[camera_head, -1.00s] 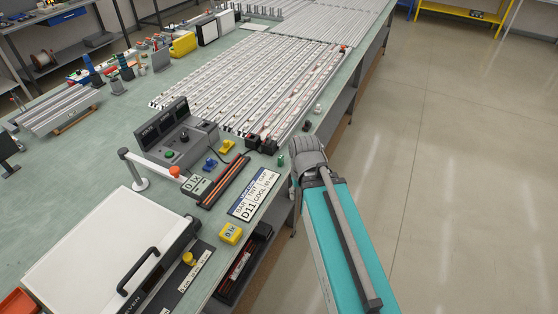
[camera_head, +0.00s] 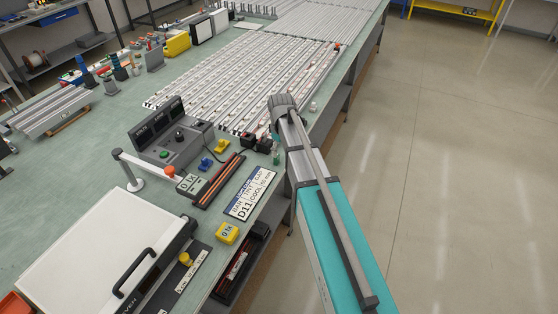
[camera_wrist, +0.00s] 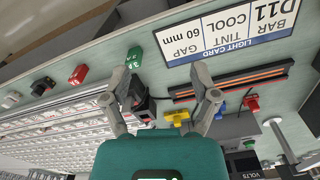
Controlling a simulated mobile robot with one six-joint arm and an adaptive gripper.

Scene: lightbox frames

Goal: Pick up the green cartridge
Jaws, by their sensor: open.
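The green cartridge (camera_wrist: 134,57) is a small block with white markings on the pale green bench top. In the wrist view it lies just beyond the tip of my left finger, close to it; contact cannot be told. In the head view it shows as a small green piece (camera_head: 276,158) beside my arm near the bench's front edge. My gripper (camera_wrist: 160,80) is open, its two grey fingers wide apart with nothing held. A black block (camera_wrist: 142,104) shows between the fingers, below their tips. The fingers are not clear in the head view.
A red cartridge (camera_wrist: 78,73), a black one (camera_wrist: 42,86) and a white one (camera_wrist: 11,99) lie in a row left of the green one. The light card (camera_wrist: 228,28) lies to its right. Yellow (camera_wrist: 177,117) and red (camera_wrist: 252,103) pieces and light bars (camera_wrist: 60,125) are close by.

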